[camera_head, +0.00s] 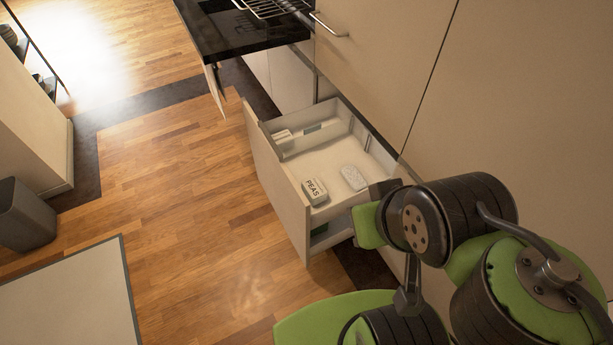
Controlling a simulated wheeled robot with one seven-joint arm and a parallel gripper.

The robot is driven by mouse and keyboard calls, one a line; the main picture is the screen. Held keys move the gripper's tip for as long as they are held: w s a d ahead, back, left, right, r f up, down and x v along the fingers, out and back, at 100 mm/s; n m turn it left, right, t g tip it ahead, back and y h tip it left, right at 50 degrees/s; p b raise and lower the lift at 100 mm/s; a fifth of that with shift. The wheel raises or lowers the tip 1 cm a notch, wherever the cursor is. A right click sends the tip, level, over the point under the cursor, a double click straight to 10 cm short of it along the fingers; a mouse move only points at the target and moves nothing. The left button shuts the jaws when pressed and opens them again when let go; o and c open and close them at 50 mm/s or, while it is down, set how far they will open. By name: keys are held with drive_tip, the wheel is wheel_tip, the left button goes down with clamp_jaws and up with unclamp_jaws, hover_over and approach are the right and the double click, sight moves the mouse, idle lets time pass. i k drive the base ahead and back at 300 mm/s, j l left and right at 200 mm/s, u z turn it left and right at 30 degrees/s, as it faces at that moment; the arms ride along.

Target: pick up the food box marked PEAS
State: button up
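The food box marked PEAS (315,192) is a small whitish box with dark lettering on its top. It lies inside the open drawer (276,180), near the drawer's front corner closest to me. Its top is unobstructed from above. My arm is in the lower right, with one of its links close to the drawer's near side. I cannot make out my gripper's fingers in this view, and nothing is seen touching the box.
A pale rounded item (354,178) lies right of the box in the drawer. A divider separates a far compartment holding small white items (283,134). Tall cabinet fronts (520,110) stand on the right. A dark worktop (235,32) is beyond. Wooden floor (180,190) is clear on the left.

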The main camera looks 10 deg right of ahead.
sight(313, 189)
drive_tip(key=j+z, duration=0.15)
drive_tip(key=j, duration=0.35)
drive_tip(key=k+j+z, duration=0.2)
drive_tip(key=j, duration=0.25)
drive_tip(key=i+j+z, duration=0.15)
drive_tip(key=j+z, duration=0.15)
drive_tip(key=j, duration=0.55)
drive_tip(key=i+j+z, duration=0.1)
drive_tip(key=j+z, duration=0.25)
drive_tip(key=j, duration=0.5)
drive_tip(key=i+j+z, duration=0.25)
drive_tip(key=j, duration=0.4)
drive_tip(key=i+j+z, duration=0.25)
drive_tip(key=j, duration=0.5)
drive_tip(key=i+j+z, duration=0.15)
drive_tip(key=j, duration=0.25)
drive_tip(key=i+j+z, duration=0.3)
drive_tip(key=i, duration=0.2)
drive_tip(key=i+j+z, duration=0.35)
drive_tip(key=i+j, duration=0.15)
